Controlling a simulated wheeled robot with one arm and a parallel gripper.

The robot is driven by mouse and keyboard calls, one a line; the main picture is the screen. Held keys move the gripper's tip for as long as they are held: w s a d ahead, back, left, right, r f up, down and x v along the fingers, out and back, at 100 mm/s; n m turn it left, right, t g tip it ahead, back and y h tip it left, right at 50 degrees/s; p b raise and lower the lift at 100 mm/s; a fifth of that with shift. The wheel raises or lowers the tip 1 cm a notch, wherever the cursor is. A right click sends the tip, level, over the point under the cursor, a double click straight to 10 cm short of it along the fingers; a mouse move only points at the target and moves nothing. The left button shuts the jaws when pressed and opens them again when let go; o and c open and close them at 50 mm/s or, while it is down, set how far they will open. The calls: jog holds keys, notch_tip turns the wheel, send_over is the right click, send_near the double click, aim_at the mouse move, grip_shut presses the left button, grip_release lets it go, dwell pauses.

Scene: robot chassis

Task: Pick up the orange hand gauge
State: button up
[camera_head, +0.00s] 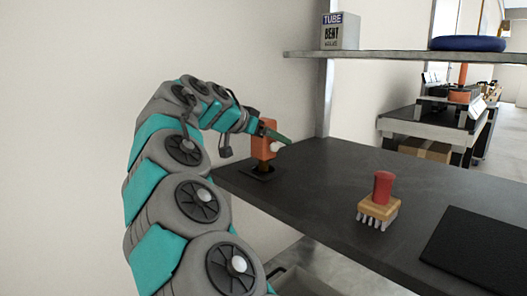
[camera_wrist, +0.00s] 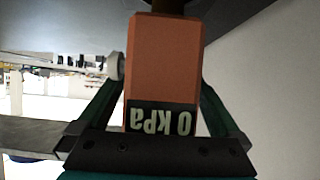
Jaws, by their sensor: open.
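The orange hand gauge (camera_head: 264,145) stands upright on the dark tabletop at its left end in the head view. In the wrist view the gauge (camera_wrist: 163,70) fills the middle, with a dark display reading "0 kPa" upside down. A round pale knob sits on its left side there. My gripper (camera_head: 272,134) is at the gauge in the head view. In the wrist view my gripper (camera_wrist: 160,95) is open, with one green finger on each side of the gauge. Gaps show beside the gauge, so I see no firm hold. My gripper partly hides the gauge in the head view.
A brush with a red handle (camera_head: 382,188) stands on the dark table (camera_head: 320,170), with a black mat (camera_head: 480,250) at the right. A shelf (camera_head: 400,56) above bears a "TUBE" box (camera_head: 340,32) and a blue ring (camera_head: 468,44). The table between gauge and brush is clear.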

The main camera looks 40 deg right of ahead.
grip_shut()
dwell(0.8)
